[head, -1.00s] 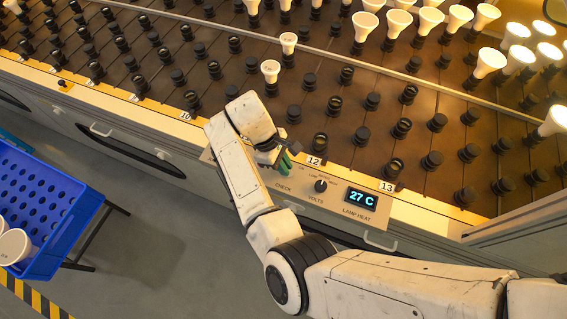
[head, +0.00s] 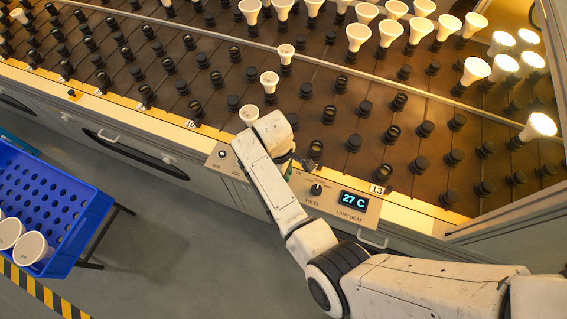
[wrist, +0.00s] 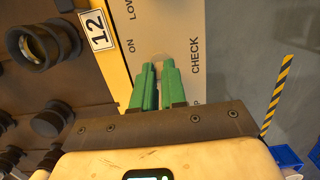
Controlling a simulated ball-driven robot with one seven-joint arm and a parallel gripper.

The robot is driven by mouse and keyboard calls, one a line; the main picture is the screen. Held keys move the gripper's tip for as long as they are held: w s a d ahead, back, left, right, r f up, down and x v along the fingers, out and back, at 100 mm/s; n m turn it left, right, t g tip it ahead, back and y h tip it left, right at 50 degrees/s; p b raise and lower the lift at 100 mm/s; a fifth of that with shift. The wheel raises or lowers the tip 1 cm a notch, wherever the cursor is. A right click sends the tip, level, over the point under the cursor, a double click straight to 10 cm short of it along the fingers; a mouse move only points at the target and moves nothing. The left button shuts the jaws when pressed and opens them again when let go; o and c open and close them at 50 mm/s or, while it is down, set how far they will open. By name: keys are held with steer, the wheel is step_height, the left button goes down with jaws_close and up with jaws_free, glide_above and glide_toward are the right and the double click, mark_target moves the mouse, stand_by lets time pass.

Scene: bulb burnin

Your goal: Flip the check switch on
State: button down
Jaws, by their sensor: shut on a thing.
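The control panel (head: 325,197) is a pale strip along the near edge of the rack, with a VOLTS knob (head: 317,189) and a lit LAMP HEAT display (head: 354,201) reading 27 C. In the wrist view, the panel (wrist: 181,22) shows the words ON and CHECK on either side of my gripper (wrist: 157,68). Its two green fingers are close together over a pale round patch there, shut on the check switch. The fingers hide the lever, so its position cannot be told. In the head view my arm covers the CHECK area, with a little green showing.
Rows of dark sockets (head: 366,108) fill the rack, with several white bulbs (head: 269,80), some lit at the right. One bulb (head: 248,114) stands close beside my wrist. A blue crate (head: 98,215) holding white bulbs is at the left. Grey floor lies between.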

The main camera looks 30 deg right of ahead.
mark_target(296, 182)
steer(key=t+p, duration=0.1)
steer(key=s+y+p, duration=0.1)
steer(key=p, duration=0.1)
steer(key=shift+d+r+t, duration=0.3)
steer(key=shift+d+t, duration=0.1)
steer(key=shift+s+d+f+t+y+p, duration=0.25)
steer(key=shift+t+y+p, duration=0.1)
steer(key=shift+t+y, duration=0.3)
steer(key=shift+s+d+f+t+y+b, duration=0.1)
steer(key=shift+s+f+t+y+b, duration=0.1)
steer(key=shift+t+y, duration=0.3)
steer(key=shift+s+d+f+t+y+b, duration=0.1)
steer(key=shift+t+y+b, duration=0.15)
steer(key=shift+t, duration=0.3)
steer(key=shift+s+d+f+t+y+b, duration=0.1)
steer(key=shift+s+t+y+b, duration=0.05)
steer(key=shift+t+y+b, duration=0.35)
steer(key=shift+s+d+f+t+y+b, duration=0.15)
steer(key=shift+t+y+b, duration=0.15)
steer(key=shift+t+b, duration=0.25)
steer(key=shift+a+r, duration=0.1)
steer(key=c, duration=1.2)
jaws_free()
steer(key=v, duration=1)
steer(key=shift+s+r+b, duration=0.2)
steer(key=shift+s+b, duration=0.1)
steer(key=shift+b, duration=0.05)
